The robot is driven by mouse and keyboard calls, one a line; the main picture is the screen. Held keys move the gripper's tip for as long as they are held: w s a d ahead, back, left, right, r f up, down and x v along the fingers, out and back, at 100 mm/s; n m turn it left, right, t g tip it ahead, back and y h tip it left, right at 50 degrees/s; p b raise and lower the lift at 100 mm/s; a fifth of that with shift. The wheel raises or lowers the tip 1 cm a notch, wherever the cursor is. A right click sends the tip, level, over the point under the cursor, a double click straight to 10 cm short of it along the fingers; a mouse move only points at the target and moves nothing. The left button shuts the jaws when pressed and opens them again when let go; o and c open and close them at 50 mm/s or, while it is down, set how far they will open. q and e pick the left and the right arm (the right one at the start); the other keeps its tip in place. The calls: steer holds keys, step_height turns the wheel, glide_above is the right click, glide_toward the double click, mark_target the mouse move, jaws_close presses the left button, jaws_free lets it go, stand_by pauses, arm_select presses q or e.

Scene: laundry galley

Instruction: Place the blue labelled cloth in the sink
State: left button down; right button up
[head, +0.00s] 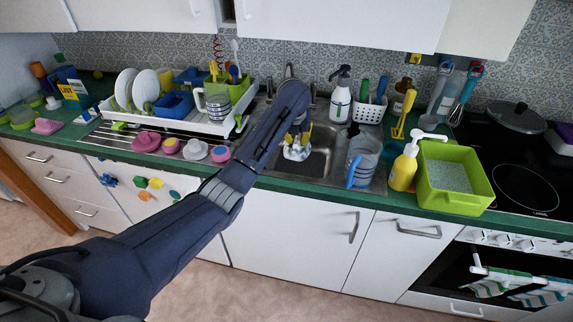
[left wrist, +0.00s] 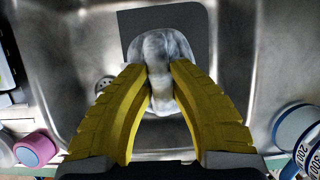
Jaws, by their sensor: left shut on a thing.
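My left gripper (head: 299,138) points down over the sink basin (head: 320,162), with its yellow fingers shut on a crumpled pale grey-white cloth (head: 296,153). In the left wrist view, the gripper (left wrist: 160,85) pinches a raised fold of the cloth (left wrist: 172,46). The steel sink (left wrist: 235,65) surrounds the cloth on the sides in view. No label or clear blue shows on the cloth. I cannot tell whether its underside touches the basin floor. My right gripper is not in view.
A measuring jug (head: 361,160) stands right of the basin, near a yellow pump bottle (head: 405,168) and a green tub (head: 455,200). Pink and grey cups (head: 195,149) stand to the left, before a dish rack (head: 190,122). A soap bottle (head: 340,98) stands behind.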

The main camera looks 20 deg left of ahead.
mark_target(285, 155)
arm_select(q)
step_height(285, 155, down, 10)
steer(key=shift+r, duration=0.1)
steer(key=s+a, duration=0.2)
steer(key=a, duration=0.1)
steer(key=shift+a, duration=0.25)
steer(key=shift+f, duration=0.6)
steer(key=shift+f, duration=0.15)
steer(key=c, duration=1.3)
jaws_free()
steer(key=v, duration=1.2)
